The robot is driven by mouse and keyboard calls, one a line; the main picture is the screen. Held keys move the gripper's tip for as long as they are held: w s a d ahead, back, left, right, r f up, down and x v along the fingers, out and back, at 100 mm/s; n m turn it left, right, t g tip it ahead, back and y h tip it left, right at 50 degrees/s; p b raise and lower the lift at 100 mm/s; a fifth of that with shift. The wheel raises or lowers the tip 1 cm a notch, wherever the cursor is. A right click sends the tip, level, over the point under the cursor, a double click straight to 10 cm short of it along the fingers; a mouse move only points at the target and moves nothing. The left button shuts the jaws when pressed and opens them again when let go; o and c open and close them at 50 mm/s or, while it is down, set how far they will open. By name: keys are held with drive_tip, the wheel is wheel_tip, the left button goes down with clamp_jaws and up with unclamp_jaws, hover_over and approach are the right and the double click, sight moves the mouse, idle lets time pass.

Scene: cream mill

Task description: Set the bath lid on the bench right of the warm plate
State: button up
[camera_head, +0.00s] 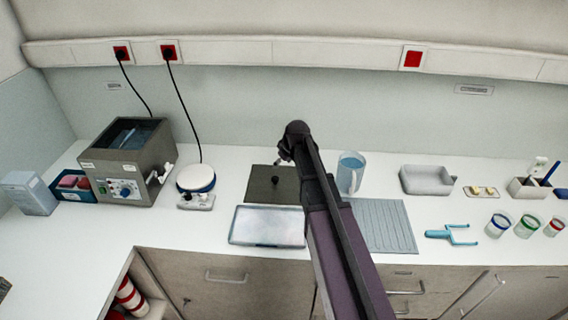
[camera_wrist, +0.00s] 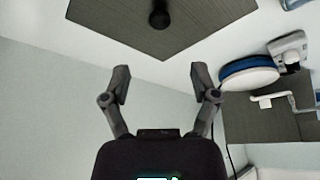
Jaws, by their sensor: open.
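The bath lid (camera_head: 262,191), a flat dark grey-brown plate with a black knob (camera_head: 275,180), lies on the white bench to the right of the warm plate (camera_head: 196,178), which is round and white with a blue rim. In the wrist view the lid (camera_wrist: 190,25) and its knob (camera_wrist: 159,16) show at the top, and the warm plate (camera_wrist: 250,74) at the right. My gripper (camera_wrist: 160,78) is open and empty, its fingers apart from the lid and knob. In the head view my arm partly hides the gripper, which is near the lid's back edge.
The grey water bath (camera_head: 128,160) stands uncovered left of the warm plate. A pale tray (camera_head: 268,226) lies just in front of the lid. A blue jug (camera_head: 350,172) and a ribbed mat (camera_head: 385,226) are to the right. Cords hang from wall sockets behind.

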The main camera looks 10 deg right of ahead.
drive_tip(key=s+a+m+g+h, duration=0.1)
drive_tip(key=s+m+g, duration=0.1)
drive_tip(key=s, duration=1)
drive_tip(key=s+a+f+m+g+h, duration=0.1)
drive_tip(key=s+a+m+g, duration=0.1)
drive_tip(key=s, duration=1)
drive_tip(key=shift+s+f+m, duration=0.2)
drive_tip(key=shift+s+m, duration=0.05)
drive_tip(key=shift+m, duration=0.45)
drive_tip(key=o, duration=0.3)
drive_tip(key=c, duration=0.6)
